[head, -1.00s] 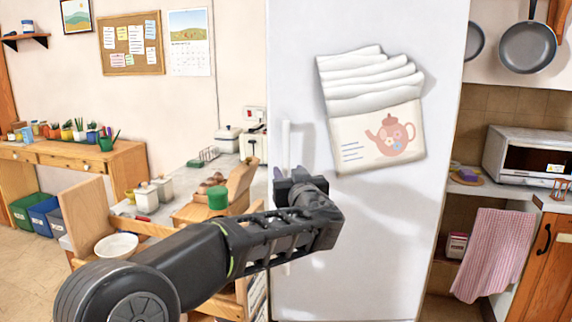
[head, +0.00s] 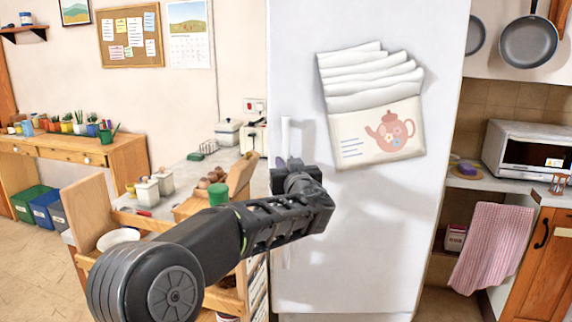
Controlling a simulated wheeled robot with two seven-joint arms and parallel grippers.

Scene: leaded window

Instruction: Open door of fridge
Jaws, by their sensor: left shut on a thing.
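The white fridge (head: 375,235) stands upright in the middle of the head view, its door front facing me. I see no gap along the door's edge. A long white vertical handle (head: 286,137) runs along the door's left side. My left gripper (head: 284,168) is at the handle's middle, shut on it. The handle shows above and below the gripper, but the gripper hides the part it holds. My right gripper is not in view.
A paper holder with a teapot picture (head: 378,136) is on the fridge door. A counter with jars and a wooden rack (head: 92,205) stands close on the left. A toaster oven (head: 528,150) and a pink towel (head: 492,248) are on the right.

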